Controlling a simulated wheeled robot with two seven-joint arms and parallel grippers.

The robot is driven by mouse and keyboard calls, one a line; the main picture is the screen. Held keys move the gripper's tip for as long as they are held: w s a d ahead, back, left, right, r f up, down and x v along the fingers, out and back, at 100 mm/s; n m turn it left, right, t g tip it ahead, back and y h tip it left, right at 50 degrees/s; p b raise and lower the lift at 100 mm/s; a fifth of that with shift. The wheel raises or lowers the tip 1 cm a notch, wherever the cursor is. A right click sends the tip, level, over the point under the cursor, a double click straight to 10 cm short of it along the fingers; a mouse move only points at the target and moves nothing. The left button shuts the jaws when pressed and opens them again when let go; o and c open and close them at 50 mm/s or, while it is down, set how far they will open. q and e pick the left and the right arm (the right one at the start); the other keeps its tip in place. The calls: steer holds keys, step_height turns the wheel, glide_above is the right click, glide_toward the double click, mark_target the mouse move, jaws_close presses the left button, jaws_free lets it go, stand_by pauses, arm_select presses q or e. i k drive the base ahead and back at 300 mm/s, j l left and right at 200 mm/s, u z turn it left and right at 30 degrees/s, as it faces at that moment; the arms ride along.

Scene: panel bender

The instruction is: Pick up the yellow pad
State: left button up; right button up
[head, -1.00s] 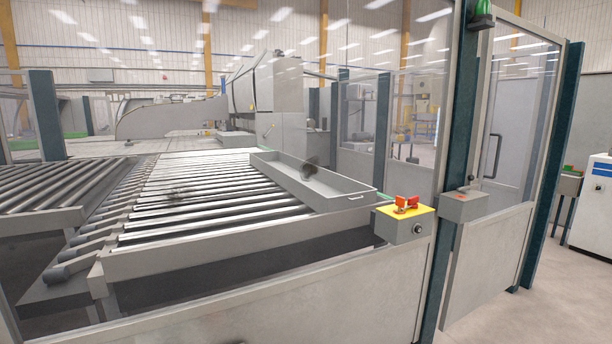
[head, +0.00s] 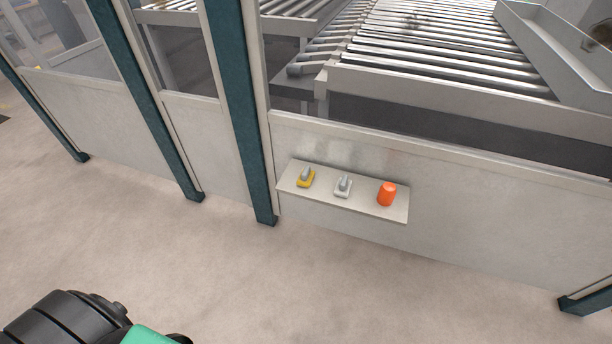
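The yellow pad (head: 306,178) sits at the left end of a small pale shelf (head: 365,204) fixed to the low fence panel. It has a yellow base with a grey raised part on top. Beside it to the right stands a similar white pad (head: 343,187), then an orange cylinder (head: 387,193). Part of my arm, black and green, shows at the bottom left, well apart from the shelf. Neither of my grippers is in view.
Dark teal fence posts (head: 244,120) stand left of the shelf, with pale fence panels (head: 480,210) between and beyond them. A roller conveyor (head: 420,45) lies behind the fence. The floor (head: 330,285) in front of the shelf is clear.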

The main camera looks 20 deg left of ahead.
mark_target(306, 177)
steer(key=i+u, duration=0.15)
steer(key=u, duration=0.5)
